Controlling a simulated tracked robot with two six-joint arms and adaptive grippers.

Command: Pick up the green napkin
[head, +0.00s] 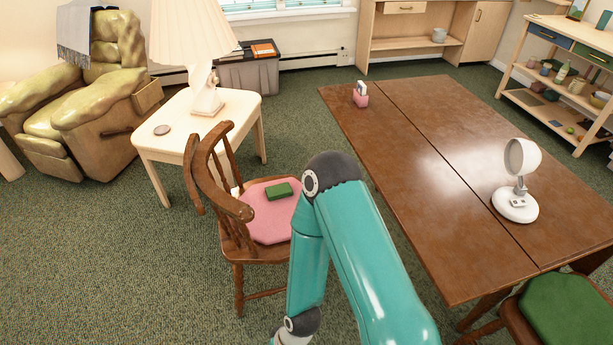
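A small dark green folded item that looks like the green napkin (279,191) lies on the pink seat pad (268,222) of a wooden chair (238,238). Its top is in clear view. One of my teal arms rises from the bottom of the head view, bends just right of the chair and covers the right part of the seat. The lower link of this arm runs down out of the picture, so its gripper does not show. My other gripper is not in view either.
A brown wooden table (410,150) stands to the right, with a white lamp (518,180) and a pink holder (361,95) on it. A cream side table (160,150) with a large lamp (203,60) stands behind the chair. A green-cushioned chair (570,310) is lower right. Carpet at left is clear.

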